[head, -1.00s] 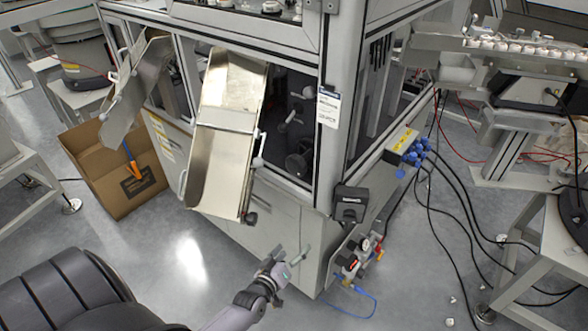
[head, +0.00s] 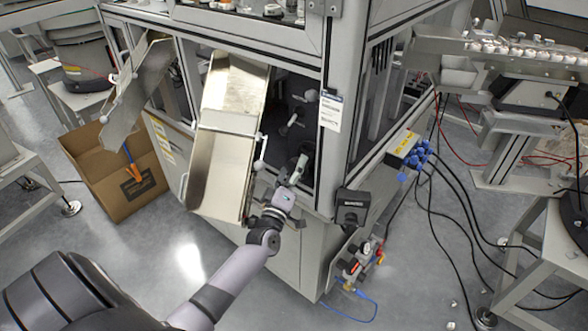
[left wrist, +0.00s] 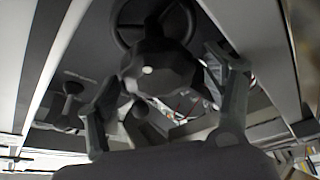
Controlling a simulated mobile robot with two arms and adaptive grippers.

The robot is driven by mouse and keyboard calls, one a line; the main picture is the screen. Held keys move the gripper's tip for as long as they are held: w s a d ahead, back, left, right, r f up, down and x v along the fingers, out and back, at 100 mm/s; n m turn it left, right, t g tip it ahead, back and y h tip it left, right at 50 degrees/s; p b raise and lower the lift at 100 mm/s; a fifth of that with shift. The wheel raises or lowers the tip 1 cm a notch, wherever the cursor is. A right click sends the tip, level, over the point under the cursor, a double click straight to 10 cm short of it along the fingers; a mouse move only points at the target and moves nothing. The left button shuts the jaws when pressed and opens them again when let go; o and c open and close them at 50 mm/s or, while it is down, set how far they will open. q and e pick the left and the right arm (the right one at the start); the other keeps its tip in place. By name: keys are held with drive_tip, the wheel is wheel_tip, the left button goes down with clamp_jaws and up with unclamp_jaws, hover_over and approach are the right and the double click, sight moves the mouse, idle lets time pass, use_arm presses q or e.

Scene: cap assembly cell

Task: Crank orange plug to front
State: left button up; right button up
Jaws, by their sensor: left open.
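My left gripper (head: 287,176) is open in the head view, raised at the dark lower opening of the machine cabinet, right of the metal chute. In the left wrist view my gripper's fingers (left wrist: 165,112) stand apart around a dark faceted knob (left wrist: 160,70). Contact with the knob cannot be told. Behind the knob is a round black handwheel (left wrist: 122,27). In the head view this wheel area is dark and partly hidden by my gripper. I cannot make out an orange plug; an orange piece (head: 132,172) shows in the cardboard box. My right gripper is not in view.
The metal chute (head: 222,150) slopes down just left of my gripper. A cabinet corner post (head: 329,150) and a black box (head: 351,206) stand to its right. The cardboard box (head: 150,196) is on the floor at left. Cables (head: 470,215) run across the floor at right.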

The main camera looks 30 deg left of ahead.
use_arm(q)
drive_tip(key=c, duration=1.2)
drive_tip(key=shift+f+m+b, duration=0.2)
drive_tip(key=shift+m+b, duration=0.3)
drive_tip(key=shift+b, duration=0.05)
drive_tip(key=shift+m+t, duration=0.3)
drive_tip(key=shift+m, duration=0.1)
drive_tip(key=shift+r, duration=0.15)
drive_tip(key=o, duration=1.2)
